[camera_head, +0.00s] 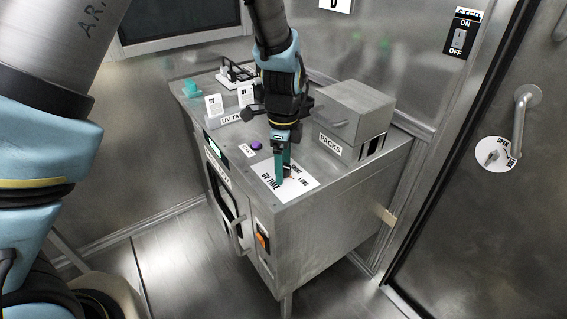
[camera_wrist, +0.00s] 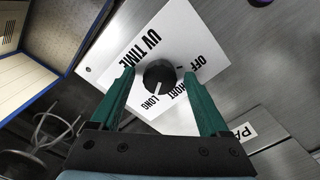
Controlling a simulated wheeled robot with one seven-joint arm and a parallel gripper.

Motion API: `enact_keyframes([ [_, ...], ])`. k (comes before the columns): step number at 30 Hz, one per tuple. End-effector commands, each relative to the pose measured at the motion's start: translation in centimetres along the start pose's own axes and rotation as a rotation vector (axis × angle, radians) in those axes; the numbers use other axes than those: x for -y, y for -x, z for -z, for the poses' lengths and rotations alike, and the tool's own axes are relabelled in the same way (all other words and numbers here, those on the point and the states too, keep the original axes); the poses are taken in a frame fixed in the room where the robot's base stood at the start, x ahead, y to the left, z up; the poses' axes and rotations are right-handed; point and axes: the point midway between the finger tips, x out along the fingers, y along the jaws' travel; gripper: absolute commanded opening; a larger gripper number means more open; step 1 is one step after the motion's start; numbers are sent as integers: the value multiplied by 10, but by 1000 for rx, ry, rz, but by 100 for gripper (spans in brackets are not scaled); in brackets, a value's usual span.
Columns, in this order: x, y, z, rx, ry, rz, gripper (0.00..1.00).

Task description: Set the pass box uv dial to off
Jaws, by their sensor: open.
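The pass box (camera_head: 330,205) is a grey metal cabinet with a white UV TIME plate (camera_head: 305,183) on its top. In the wrist view the plate (camera_wrist: 112,72) carries a round black dial (camera_wrist: 158,74) and the words OFF, SHORT and LONG. The dial's white mark points down the picture, towards LONG. My gripper (camera_head: 281,180) points down over the plate and hides most of the dial in the head view. In the wrist view my gripper (camera_wrist: 158,73) is open, with one green finger on each side of the dial. Gaps show; I cannot tell whether either finger touches it.
A purple button (camera_head: 257,145) sits left of the plate. A metal PACKS box (camera_head: 352,112) stands behind it on the right. White cards (camera_head: 214,105) stand at the back left. An orange switch (camera_head: 262,238) is on the front.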

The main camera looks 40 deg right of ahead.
Motion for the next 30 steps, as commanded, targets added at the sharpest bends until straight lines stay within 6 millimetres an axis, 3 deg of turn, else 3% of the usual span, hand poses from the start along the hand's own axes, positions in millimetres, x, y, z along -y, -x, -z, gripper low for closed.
enact_keyframes([
  [7, 0, -1, 0, 0, 0, 0, 78],
  [27, 0, 0, 0, 0, 0, -1, 2],
  [30, 0, 0, 0, 0, 0, -1, 0],
])
